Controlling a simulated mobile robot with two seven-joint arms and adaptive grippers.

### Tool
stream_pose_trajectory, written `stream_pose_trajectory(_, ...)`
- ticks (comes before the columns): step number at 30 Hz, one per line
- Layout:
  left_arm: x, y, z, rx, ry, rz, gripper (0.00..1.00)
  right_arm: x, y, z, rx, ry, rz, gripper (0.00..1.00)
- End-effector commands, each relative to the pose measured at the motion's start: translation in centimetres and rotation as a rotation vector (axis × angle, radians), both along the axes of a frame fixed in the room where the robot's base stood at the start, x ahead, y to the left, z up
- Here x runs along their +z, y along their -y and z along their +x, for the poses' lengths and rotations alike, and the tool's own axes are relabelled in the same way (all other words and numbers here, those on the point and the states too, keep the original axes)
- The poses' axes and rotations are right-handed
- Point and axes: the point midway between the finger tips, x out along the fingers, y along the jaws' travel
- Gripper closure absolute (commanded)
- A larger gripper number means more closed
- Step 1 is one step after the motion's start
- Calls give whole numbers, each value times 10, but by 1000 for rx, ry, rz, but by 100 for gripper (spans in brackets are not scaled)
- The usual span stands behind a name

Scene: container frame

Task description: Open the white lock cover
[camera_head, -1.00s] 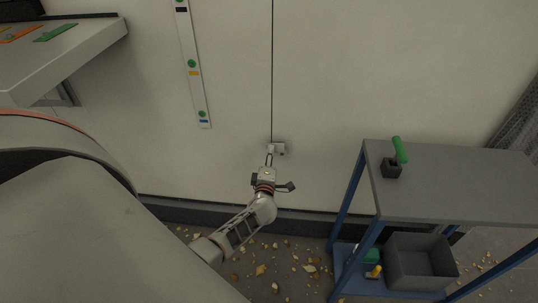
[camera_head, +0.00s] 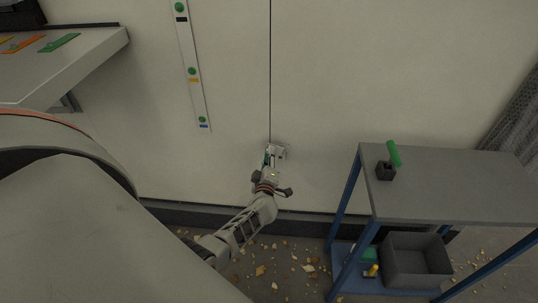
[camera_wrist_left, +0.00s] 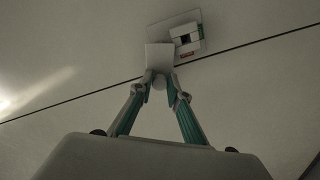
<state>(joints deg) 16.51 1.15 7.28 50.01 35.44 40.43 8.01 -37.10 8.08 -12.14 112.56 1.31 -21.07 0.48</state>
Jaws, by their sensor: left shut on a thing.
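The white lock (camera_head: 281,151) is on the pale wall at the lower end of a thin dark vertical seam. In the left wrist view the white lock cover (camera_wrist_left: 160,56) is a small square plate. Behind it shows the lock body (camera_wrist_left: 187,39), with a dark square opening and small green and red marks. My left gripper (camera_head: 268,154) is at the lock in the head view. In the wrist view the fingertips of my left gripper (camera_wrist_left: 159,86) are shut on a small rounded part at the cover's lower edge. My right gripper is not in view.
A grey-topped cart (camera_head: 450,185) with blue legs stands at the right. It carries a green-handled tool (camera_head: 393,155) and a dark block (camera_head: 385,171). A grey bin (camera_head: 415,265) is on its lower shelf. A grey shelf (camera_head: 70,60) juts out at the upper left. Debris litters the floor.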

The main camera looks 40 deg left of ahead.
Motion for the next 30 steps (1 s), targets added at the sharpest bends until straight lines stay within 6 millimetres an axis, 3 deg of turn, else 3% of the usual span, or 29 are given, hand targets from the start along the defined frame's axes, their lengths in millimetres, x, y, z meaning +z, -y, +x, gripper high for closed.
stream_pose_trajectory(6,-1,1,0,-1,0,0,100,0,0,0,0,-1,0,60)
stream_pose_trajectory(7,-1,1,0,-1,0,0,81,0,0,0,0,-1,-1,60)
stream_pose_trajectory(9,0,1,0,-1,0,0,66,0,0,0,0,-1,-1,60)
stream_pose_trajectory(22,-2,3,-4,-1,-1,-2,66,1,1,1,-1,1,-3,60)
stream_pose_trajectory(30,-2,24,-38,-1,-1,-4,66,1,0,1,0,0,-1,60)
